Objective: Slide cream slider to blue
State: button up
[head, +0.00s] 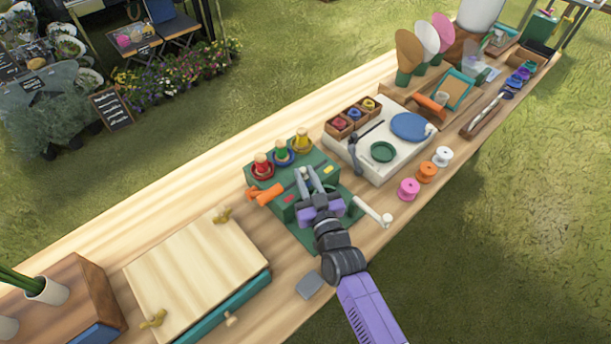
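A green box (264,184) stands on a green mat on the table. Red (289,199) and yellow (328,170) marks show on its top; I see no blue mark between them. My gripper (308,173), grey fingers on a purple body, is over the box between these marks. A small pale spot shows by the fingertips, perhaps the cream slider; fingers and gripper body hide most of that area. I cannot tell if the fingers are closed on it. A cream rod with a round end (373,211) sticks out at the box's right.
Red (262,168), blue (282,155) and yellow (302,142) ringed pegs stand behind. An orange handle (265,193) is at the box's left. A white board (400,160) and spools (408,189) lie right, a wooden-topped drawer unit (195,275) left.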

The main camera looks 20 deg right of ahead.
jog(key=o, duration=0.4)
jog(key=shift+s, duration=0.2)
jog(key=shift+s+a+f+b, duration=0.1)
jog(key=shift+s+a+b, duration=0.1)
jog(key=shift+s+b, duration=0.3)
jog(key=s+b, duration=0.1)
jog(key=s, duration=0.5)
jog(key=shift+s, duration=0.25)
jog(key=shift+a, duration=0.1)
